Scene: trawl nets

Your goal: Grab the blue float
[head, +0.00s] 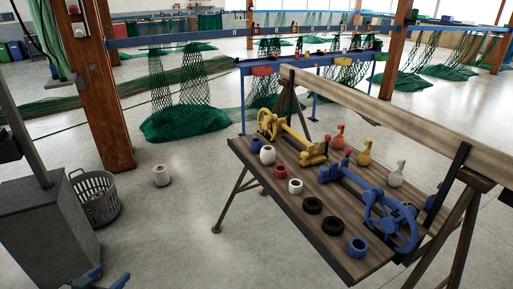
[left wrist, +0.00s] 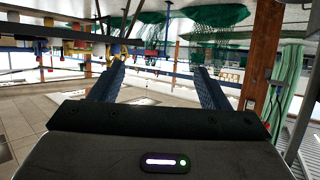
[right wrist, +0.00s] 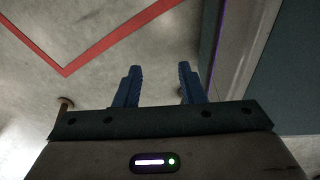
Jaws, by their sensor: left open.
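Two small blue pieces lie along the near edge of the slatted wooden table: a blue float-like piece (head: 256,145) at the far left end, and a blue ring-shaped piece (head: 358,247) at the near right corner. I cannot tell for sure which is the float. My left gripper (head: 104,280) is at the bottom left of the head view, open and empty, far from the table. Its spread blue fingers show in the left wrist view (left wrist: 160,85). My right gripper (right wrist: 158,82) shows only in the right wrist view, open and empty over floor.
The table (head: 335,262) also holds white, red and black pieces, a yellow tool (head: 300,140), a blue handwheel (head: 390,222) and bottle-like items. A grey basket (head: 95,195), a white roll (head: 161,175) and a wooden post (head: 105,90) stand left.

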